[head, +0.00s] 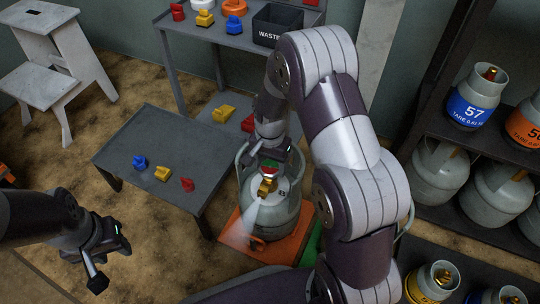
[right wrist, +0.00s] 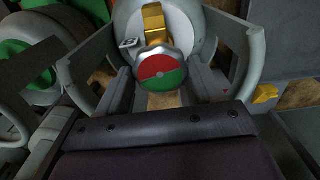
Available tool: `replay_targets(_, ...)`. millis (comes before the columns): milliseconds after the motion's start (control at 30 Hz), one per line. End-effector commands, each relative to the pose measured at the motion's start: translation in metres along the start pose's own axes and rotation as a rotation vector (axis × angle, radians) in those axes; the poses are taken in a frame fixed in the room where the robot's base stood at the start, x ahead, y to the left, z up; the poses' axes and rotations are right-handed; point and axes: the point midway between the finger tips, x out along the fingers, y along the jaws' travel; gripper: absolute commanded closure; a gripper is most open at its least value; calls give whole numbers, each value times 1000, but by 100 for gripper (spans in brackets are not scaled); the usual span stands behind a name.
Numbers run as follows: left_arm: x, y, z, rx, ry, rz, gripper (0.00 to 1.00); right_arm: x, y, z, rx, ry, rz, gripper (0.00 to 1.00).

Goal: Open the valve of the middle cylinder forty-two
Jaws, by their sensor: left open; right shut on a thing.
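A grey gas cylinder (head: 285,220) stands upright on an orange scale (head: 232,226) in the middle of the head view. Its number cannot be read. On top is a brass valve (head: 267,186) with a round red and green knob (right wrist: 161,72), clear in the right wrist view. A pale translucent streak (head: 247,218) runs down from the valve. My right gripper (head: 268,158) is inside the cylinder's collar, its fingers shut on the knob from both sides. My left gripper (head: 112,264) is open and empty, low at the left, away from the cylinder.
A grey table (head: 130,143) holds a blue, a yellow and a red part. Behind it, a workbench (head: 222,38) carries more parts and a black waste bin (head: 277,24). A rack (head: 480,140) of cylinders stands right. A green scale (head: 311,246) is beside the orange one.

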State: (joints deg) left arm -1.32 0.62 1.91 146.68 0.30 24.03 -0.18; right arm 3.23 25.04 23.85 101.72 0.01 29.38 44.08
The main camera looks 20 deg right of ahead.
Motion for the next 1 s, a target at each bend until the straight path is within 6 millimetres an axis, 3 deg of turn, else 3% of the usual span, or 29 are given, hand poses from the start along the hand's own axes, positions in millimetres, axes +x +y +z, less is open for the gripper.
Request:
replay_targets(33,-18,0,-2,0,0,0,57,-10,1,0,-40,-2,3,64)
replay_targets(400,-72,0,-9,0,0,0,57,-8,1,0,-384,-2,2,64)
replay_targets(700,-98,0,-12,0,0,0,57,-4,0,0,-601,-2,1,64)
replay_targets(1000,-109,0,-13,0,0,0,57,-2,0,0,-718,0,0,64)
